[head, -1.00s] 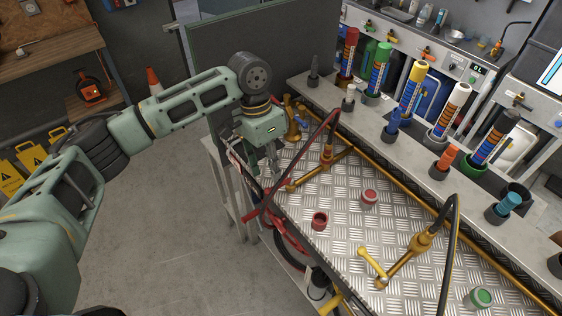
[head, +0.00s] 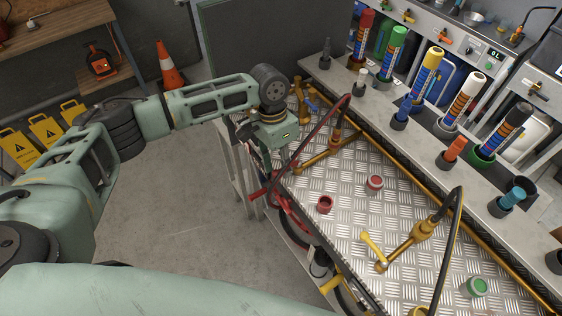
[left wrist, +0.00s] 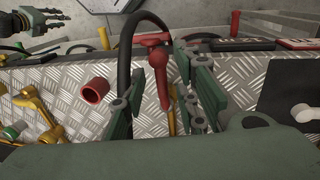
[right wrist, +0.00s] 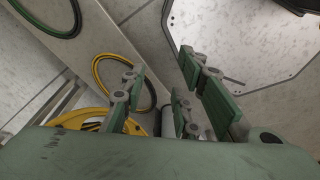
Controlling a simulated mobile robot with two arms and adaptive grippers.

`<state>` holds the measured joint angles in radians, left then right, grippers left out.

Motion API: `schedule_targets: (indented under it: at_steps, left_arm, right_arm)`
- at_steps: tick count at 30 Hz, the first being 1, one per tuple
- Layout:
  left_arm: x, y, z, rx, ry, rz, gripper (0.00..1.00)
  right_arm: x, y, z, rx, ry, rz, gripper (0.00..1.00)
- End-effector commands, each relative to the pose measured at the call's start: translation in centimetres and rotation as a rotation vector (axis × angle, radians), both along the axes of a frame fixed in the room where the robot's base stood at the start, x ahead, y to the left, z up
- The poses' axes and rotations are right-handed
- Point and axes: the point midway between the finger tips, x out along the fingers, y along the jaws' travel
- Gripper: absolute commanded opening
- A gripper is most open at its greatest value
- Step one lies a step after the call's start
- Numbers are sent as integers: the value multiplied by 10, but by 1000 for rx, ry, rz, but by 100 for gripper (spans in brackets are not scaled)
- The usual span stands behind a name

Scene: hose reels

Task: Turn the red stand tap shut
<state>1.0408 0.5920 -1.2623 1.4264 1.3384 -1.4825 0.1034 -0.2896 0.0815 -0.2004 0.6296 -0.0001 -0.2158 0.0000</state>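The red stand tap's handle (left wrist: 167,88) is a red lever with a rounded end, seen in the left wrist view over the metal bench. It lies between the two fingers of my left gripper (left wrist: 160,100), which is open, with gaps visible beside the lever. In the head view my left gripper (head: 287,160) points down over the far left part of the bench and hides most of the tap. The brass pipe (head: 318,159) of that tap shows beside it. My right gripper (right wrist: 165,95) is open and empty in its wrist view.
A yellow tap lever (head: 371,244), a red cup (head: 325,204), a red button (head: 375,182) and a green button (head: 476,287) stand on the bench (head: 345,210). A dark hose (left wrist: 127,50) arches close to the left gripper. Bare floor (head: 190,210) lies left.

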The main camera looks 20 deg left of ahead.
Motion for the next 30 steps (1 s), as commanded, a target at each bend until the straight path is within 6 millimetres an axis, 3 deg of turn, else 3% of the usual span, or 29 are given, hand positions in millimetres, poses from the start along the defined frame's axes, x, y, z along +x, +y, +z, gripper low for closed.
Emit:
schedule_targets:
  at_steps: [5,11,20,30]
  left_arm:
    - [0,0,0,0,0,0,17]
    - [0,-1,0,-1,0,-1,0]
    - [0,-1,1,-3,1,-1,0]
    - [6,4,0,-4,1,-11,0]
  right_arm:
    - [-1,2,0,2,4,-1,28]
    - [-17,2,-1,1,27,-2,28]
    - [-22,1,-2,0,34,-2,28]
    - [-10,2,-4,1,16,-2,28]
